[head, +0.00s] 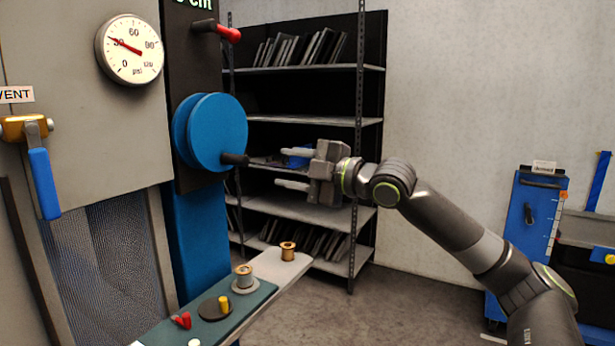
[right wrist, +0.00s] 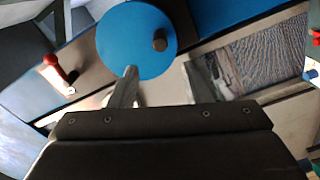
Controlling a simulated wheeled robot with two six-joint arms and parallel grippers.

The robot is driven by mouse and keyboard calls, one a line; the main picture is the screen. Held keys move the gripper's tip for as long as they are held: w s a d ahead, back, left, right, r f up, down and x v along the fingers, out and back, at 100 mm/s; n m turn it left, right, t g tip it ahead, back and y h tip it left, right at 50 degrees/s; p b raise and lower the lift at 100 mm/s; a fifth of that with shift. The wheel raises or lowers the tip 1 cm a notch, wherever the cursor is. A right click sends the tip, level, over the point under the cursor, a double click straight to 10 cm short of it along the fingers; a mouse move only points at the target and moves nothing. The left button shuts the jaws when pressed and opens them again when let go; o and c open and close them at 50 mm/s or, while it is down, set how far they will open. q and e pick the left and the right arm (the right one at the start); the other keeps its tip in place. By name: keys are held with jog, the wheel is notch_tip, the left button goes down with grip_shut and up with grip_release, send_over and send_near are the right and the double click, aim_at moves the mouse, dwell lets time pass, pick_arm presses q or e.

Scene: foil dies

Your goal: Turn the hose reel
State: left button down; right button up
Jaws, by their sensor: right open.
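The hose reel is a blue round disc (head: 218,132) on a dark upright panel at the left of the head view, with a black knob handle (head: 235,159) sticking out near its lower right rim. In the right wrist view the blue disc (right wrist: 130,40) and its dark knob (right wrist: 160,41) show beyond the fingers. My right gripper (head: 290,168) is open and empty, to the right of the reel and apart from the knob. Its two fingers point left toward the reel. My left gripper is in neither view.
A pressure gauge (head: 130,50), a red-handled lever (head: 222,31) and a blue-handled valve (head: 42,170) surround the reel. A narrow shelf (head: 280,268) with spools juts out below. A rack (head: 315,121) of dark plates stands behind; a blue cabinet (head: 530,235) stands right.

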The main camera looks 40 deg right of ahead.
jog(key=b+v, duration=0.1)
jog(key=v, duration=0.2)
jog(key=shift+s+b, duration=0.15)
jog(key=shift+b, duration=0.25)
dwell(0.4)
